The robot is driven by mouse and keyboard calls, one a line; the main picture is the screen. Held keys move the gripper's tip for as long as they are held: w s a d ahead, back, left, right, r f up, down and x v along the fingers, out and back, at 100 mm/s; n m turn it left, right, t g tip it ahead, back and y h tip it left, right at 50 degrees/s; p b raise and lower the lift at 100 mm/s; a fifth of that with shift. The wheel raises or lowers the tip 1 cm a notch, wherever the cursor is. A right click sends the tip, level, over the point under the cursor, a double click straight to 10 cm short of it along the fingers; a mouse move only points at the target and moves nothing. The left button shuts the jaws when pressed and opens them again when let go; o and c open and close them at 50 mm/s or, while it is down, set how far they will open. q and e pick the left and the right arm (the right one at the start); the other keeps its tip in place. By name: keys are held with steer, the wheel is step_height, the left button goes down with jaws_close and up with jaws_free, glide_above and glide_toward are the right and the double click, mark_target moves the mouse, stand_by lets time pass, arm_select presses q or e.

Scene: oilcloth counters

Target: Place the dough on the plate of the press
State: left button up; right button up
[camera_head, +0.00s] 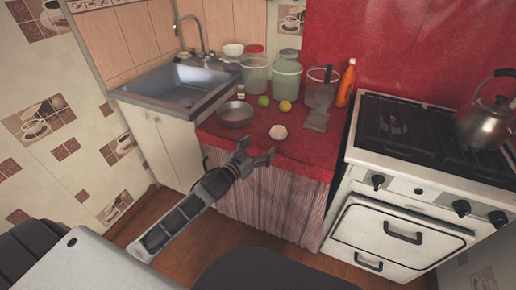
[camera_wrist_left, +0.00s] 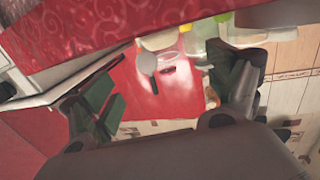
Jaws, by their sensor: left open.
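The dough appears to be the small pale ball (camera_head: 278,132) near the front of the red counter in the head view. A grey metal item (camera_head: 317,119) with a flat plate and an upright part behind looks like the press; it stands to the right of and behind the ball. My left gripper (camera_head: 254,158) is open and empty at the counter's front edge, in front of and left of the ball, apart from it. In the left wrist view its two fingers (camera_wrist_left: 168,105) are spread wide. I cannot clearly make out the dough there. My right gripper is not in view.
A metal bowl (camera_head: 236,115) stands left of the dough. A green fruit (camera_head: 263,101), a yellow fruit (camera_head: 285,106), jars (camera_head: 286,76) and an orange bottle (camera_head: 346,84) stand behind. The stove (camera_head: 400,150) is on the right, the sink (camera_head: 180,86) on the left.

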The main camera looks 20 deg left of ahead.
arm_select(q)
steer(key=shift+s, duration=0.15)
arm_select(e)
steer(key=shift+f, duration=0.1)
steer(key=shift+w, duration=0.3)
arm_select(q)
steer(key=s+a+f+n+g+y, duration=0.15)
steer(key=s+f+g, duration=0.3)
steer(key=f, duration=0.85)
steer(key=s+f+g+y, duration=0.25)
steer(key=s+f, duration=0.35)
steer(key=f, duration=0.8)
steer(key=s+d+f+g, duration=0.2)
steer(key=s+f+g, duration=0.2)
steer(key=s+f, duration=0.3)
steer(key=s+d+f+m+g, duration=0.1)
steer(key=s+d+f+g, duration=0.2)
steer(key=s+f, duration=0.5)
steer(key=s+g, duration=0.1)
steer(key=s, duration=0.3)
steer(key=shift+s+d+f+h, duration=0.3)
steer(key=shift+s, duration=0.1)
steer(key=shift+o, duration=0.3)
